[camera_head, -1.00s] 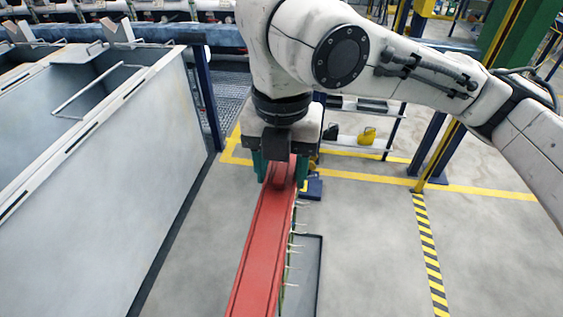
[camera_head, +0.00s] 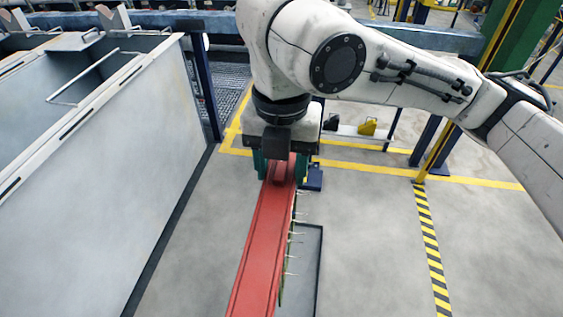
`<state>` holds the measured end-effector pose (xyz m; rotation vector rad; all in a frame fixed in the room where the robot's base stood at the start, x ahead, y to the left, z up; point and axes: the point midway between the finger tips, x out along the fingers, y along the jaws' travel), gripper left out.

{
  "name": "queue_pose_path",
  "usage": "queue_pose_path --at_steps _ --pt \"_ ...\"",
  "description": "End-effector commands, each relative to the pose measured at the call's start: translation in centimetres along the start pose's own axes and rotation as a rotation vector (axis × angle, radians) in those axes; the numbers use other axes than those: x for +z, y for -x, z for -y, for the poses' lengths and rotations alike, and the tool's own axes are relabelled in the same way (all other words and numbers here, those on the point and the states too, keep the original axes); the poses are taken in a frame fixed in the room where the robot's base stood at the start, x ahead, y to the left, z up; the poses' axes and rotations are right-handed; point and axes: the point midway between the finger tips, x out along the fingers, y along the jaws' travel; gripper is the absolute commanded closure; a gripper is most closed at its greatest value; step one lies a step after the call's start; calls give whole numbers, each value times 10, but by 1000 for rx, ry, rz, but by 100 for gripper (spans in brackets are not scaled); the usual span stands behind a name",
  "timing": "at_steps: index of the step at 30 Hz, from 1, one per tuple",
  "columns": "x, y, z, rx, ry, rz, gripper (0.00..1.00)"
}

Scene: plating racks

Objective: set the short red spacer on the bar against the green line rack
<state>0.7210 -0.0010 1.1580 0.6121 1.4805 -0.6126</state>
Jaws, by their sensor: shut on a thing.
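A small red block, which looks like the short red spacer (camera_head: 281,181), sits between the fingers of my gripper (camera_head: 280,172). My gripper points down and is shut on it; its teal fingers show at either side. The long red bar (camera_head: 260,249) runs from under the gripper toward the bottom of the view. The spacer appears at the bar's far end, but I cannot tell whether it touches the bar. A thin green edge with pale hooks, likely the green line rack (camera_head: 284,283), shows along the bar's right side. The bar hides most of it.
A large grey tank (camera_head: 110,170) stands at the left, with a dark blue post (camera_head: 203,90) at its far corner. A dark-rimmed tray (camera_head: 318,270) lies right of the bar. A yellow post (camera_head: 445,135) stands at the right. The floor at the right is open.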

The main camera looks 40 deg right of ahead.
Motion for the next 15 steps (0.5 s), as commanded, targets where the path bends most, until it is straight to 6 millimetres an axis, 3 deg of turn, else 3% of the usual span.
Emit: queue_pose_path --at_steps 1,2,10,15 --pt "0 0 0 0 0 0 85" --pt "0 0 0 0 0 0 48" --pt "0 0 0 0 0 0 22" --pt "0 0 0 0 0 0 20"
